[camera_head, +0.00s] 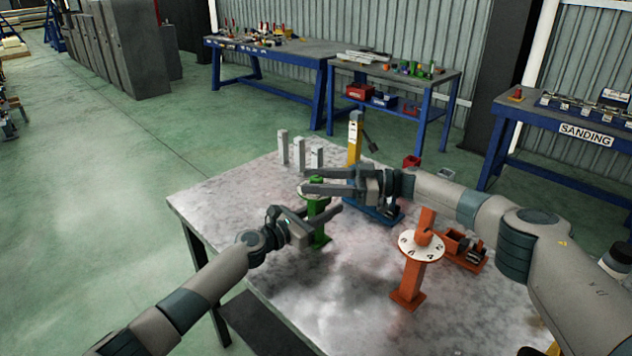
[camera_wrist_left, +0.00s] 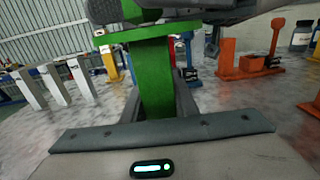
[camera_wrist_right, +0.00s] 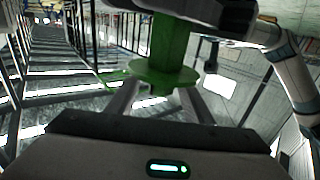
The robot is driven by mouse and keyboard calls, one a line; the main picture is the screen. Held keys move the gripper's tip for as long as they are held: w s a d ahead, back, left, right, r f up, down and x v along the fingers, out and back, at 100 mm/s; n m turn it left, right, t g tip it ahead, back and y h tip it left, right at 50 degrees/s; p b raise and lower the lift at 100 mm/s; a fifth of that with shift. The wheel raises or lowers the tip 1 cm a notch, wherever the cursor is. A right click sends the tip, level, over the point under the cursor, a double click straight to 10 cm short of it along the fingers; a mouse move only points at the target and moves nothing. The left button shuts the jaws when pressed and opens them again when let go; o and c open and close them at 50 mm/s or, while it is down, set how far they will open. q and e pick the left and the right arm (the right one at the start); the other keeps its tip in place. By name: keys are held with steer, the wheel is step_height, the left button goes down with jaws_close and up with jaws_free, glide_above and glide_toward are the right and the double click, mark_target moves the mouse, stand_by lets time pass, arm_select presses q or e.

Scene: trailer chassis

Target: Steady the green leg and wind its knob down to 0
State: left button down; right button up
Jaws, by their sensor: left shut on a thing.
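The green leg (camera_head: 319,222) stands upright near the middle of the metal table, its disc (camera_wrist_right: 158,76) near its top. My left gripper (camera_head: 323,211) is shut on the green post below the disc, one finger on each side; the post (camera_wrist_left: 154,80) fills the gap between them in the left wrist view. My right gripper (camera_head: 304,182) reaches in from the right at the top of the leg, its fingers apart above the disc. The knob is mostly hidden by the right fingers, and its dial setting cannot be read.
An orange leg (camera_head: 410,279) with a numbered white dial stands to the right, close to my right arm. Several grey blocks (camera_head: 299,151) stand at the table's back. The front left tabletop is clear.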

steer(key=d, duration=0.7)
steer(key=shift+s+d, duration=0.2)
steer(key=shift+d, duration=0.05)
stand_by(0.4)
arm_select(q)
steer(key=c, duration=1.1)
jaws_free()
steer(key=shift+a, duration=0.15)
